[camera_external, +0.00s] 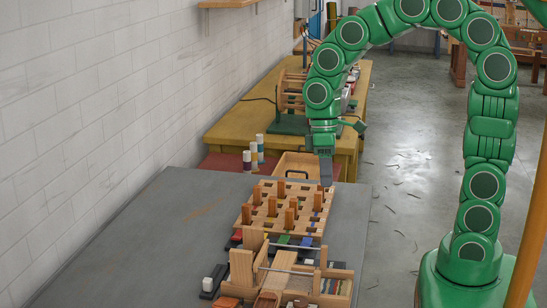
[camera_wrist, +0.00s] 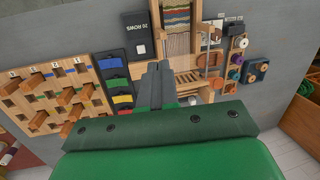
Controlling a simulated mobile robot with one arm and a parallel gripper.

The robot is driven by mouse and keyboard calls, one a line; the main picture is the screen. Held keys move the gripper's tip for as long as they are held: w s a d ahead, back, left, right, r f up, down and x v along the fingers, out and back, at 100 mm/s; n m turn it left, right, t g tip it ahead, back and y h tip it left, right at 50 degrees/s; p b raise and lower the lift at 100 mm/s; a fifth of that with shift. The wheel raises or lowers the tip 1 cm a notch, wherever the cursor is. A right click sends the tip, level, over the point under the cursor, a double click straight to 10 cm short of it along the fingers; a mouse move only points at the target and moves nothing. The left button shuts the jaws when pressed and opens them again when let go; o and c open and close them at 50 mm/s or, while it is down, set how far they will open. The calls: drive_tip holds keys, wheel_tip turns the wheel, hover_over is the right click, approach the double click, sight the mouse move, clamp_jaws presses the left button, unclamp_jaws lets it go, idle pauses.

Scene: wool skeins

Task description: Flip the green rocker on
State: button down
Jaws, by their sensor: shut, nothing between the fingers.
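The green rocker (camera_wrist: 116,81) sits on a dark panel (camera_wrist: 106,51) among blue, yellow and red rockers in the wrist view. It also shows in the external view (camera_external: 283,239), between the peg board and the loom. I cannot tell which way it is tilted. My gripper (camera_external: 326,186) points down with its fingers together and empty, above the far right part of the peg board. In the wrist view my gripper (camera_wrist: 158,68) appears right of the rocker panel, apart from it.
The wooden peg board (camera_wrist: 45,95) with several upright pegs stands beside the panel. A wooden loom (camera_external: 270,268) stands on the other side. A dark box (camera_wrist: 140,37) with a white button lies near the panel. The grey table (camera_external: 130,245) is clear at left.

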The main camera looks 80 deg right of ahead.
sight(282, 242)
drive_tip(key=w+d+f+m+t+y, duration=0.1)
drive_tip(key=w+d+f, duration=0.8)
drive_tip(key=w+d, duration=0.3)
drive_tip(key=shift+w+d, duration=0.2)
drive_tip(key=shift+d, duration=0.55)
drive_tip(key=x, duration=1.4)
drive_tip(key=shift+w+a+r, duration=0.1)
drive_tip(key=shift+a, duration=0.15)
